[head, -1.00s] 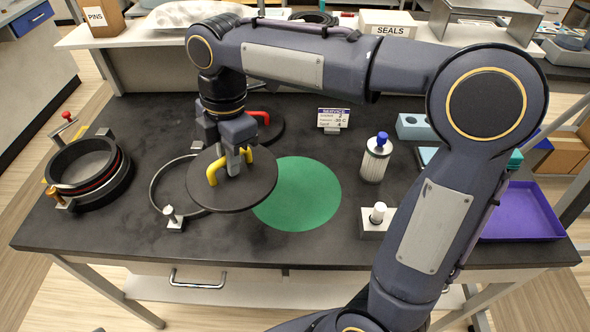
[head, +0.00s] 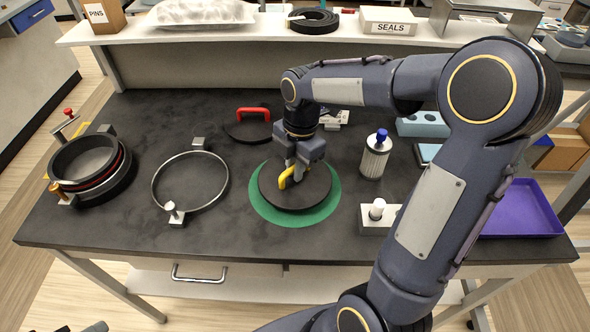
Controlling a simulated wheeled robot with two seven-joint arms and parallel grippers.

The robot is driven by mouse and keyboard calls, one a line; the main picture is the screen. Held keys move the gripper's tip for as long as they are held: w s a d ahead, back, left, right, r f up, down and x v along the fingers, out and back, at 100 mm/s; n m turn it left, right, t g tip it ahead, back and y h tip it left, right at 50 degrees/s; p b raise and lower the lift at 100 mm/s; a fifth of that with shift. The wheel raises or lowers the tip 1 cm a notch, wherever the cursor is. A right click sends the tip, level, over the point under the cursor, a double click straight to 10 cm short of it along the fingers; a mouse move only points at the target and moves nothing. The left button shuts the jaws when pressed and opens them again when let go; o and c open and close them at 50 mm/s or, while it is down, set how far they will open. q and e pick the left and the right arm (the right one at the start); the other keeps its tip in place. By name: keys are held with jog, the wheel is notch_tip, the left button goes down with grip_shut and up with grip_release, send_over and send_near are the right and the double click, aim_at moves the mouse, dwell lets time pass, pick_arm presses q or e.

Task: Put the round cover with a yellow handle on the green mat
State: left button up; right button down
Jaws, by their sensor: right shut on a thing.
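The round dark cover (head: 312,198) with a yellow handle (head: 287,178) is over the green mat (head: 296,221), whose rim shows around it. I cannot tell for certain whether the cover touches the mat or hovers slightly above it. My right gripper (head: 300,174) comes down from above and is shut on the yellow handle. The cover looks level. My left gripper is not in view.
A dark round cover with a red handle (head: 267,113) lies behind. A metal ring clamp (head: 226,183) and a black round port (head: 124,178) are to the left. A blue-capped canister (head: 373,160), a white-topped block (head: 366,222) and a purple tray (head: 522,215) are to the right.

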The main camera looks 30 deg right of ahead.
jog(key=shift+f, duration=0.6)
jog(key=c, duration=1.9)
grip_release()
jog(key=shift+f, duration=0.2)
jog(key=o, duration=0.5)
jog(key=shift+c, duration=0.2)
jog(key=shift+r, duration=0.1)
